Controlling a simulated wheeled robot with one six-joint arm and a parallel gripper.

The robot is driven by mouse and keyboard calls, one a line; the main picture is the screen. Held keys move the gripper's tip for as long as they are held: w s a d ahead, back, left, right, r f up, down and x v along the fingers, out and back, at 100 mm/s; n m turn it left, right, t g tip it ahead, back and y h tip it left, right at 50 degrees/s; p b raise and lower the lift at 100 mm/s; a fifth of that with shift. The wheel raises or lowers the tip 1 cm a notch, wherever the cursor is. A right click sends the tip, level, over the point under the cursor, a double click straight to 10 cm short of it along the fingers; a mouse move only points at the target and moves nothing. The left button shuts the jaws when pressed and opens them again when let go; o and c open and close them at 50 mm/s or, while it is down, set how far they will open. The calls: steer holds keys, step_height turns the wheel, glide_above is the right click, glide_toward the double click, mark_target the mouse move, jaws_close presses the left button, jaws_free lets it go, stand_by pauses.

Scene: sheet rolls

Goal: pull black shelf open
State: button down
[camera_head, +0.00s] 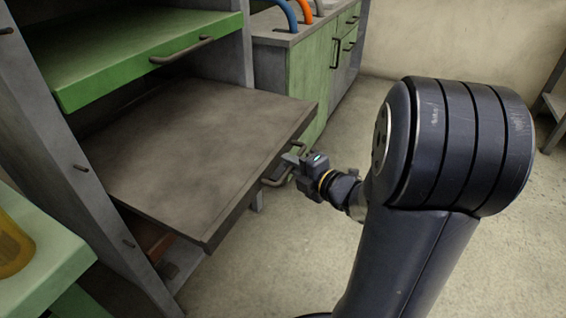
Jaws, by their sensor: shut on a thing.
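The black shelf (190,150) is a flat dark grey-brown board in a grey rack. It sticks out of the rack's front by a good part of its depth, below a green shelf. A curved metal handle (275,180) is fixed to its front edge. My gripper (291,167) is at this handle, at the right part of the front edge, and is shut on it. The fingertips are small in this view and the exact contact is hard to see.
The green shelf (140,50) above has its own handle. Green cabinets (315,75) stand behind the rack. A green table (40,255) with a yellow object (12,245) is at the lower left. The concrete floor (260,270) before the shelf is clear.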

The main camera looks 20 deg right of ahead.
steer(key=shift+s+d, duration=0.5)
steer(key=c, duration=1.7)
jaws_free()
steer(key=p+v, duration=0.3)
steer(key=v, duration=0.7)
steer(key=shift+s+d, duration=0.1)
steer(key=shift+s, duration=0.25)
steer(key=shift+w, duration=0.1)
steer(key=shift+b+x, duration=1.5)
steer(key=shift+x, duration=3.95)
